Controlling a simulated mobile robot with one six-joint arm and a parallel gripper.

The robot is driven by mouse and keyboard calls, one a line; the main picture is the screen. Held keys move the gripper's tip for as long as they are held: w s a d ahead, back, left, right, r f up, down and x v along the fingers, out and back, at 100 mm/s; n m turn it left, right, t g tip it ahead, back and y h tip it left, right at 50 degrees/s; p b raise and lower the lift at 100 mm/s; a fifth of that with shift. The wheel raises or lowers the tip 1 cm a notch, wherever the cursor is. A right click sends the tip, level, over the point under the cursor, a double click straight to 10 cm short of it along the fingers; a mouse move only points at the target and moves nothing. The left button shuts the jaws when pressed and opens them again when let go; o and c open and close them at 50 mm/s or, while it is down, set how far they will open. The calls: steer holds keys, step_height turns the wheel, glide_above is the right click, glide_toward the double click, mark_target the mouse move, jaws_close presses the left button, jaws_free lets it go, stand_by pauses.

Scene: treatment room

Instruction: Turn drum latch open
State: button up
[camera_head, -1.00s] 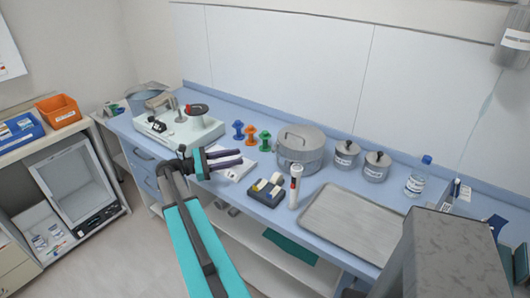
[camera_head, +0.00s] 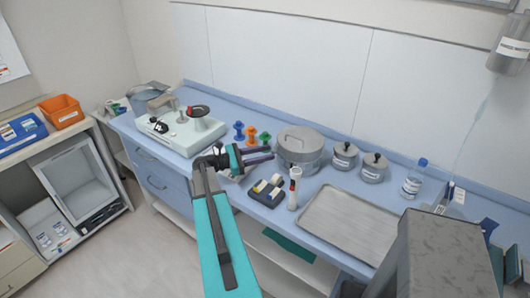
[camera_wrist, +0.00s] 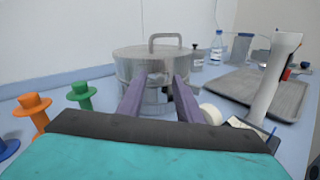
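The drum (camera_head: 299,150) is a round grey metal container with a flat lid and a bar handle, upright on the blue counter. In the wrist view the drum (camera_wrist: 150,62) is straight ahead, its lid on. A latch cannot be told clearly; small detail on the drum's front wall shows between my fingers. My gripper (camera_head: 271,153) is at the left front side of the drum. In the wrist view my gripper (camera_wrist: 161,82) has its two purple fingers apart, pointing at the drum's front wall, with nothing held. Whether the tips touch the wall cannot be told.
Green (camera_head: 265,139), orange and blue spools stand left of the drum. A dark block with rolls (camera_head: 267,190) and a white tube (camera_head: 294,188) stand in front. Two lidded jars (camera_head: 345,156) and an empty metal tray (camera_head: 352,224) are to the right.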

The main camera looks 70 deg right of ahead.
steer(key=shift+s+d, duration=0.2)
jaws_close()
steer(key=shift+f+m+b, duration=0.35)
steer(key=shift+m+b, duration=0.55)
steer(key=shift+b, duration=0.7)
jaws_free()
steer(key=shift+w+a, duration=0.1)
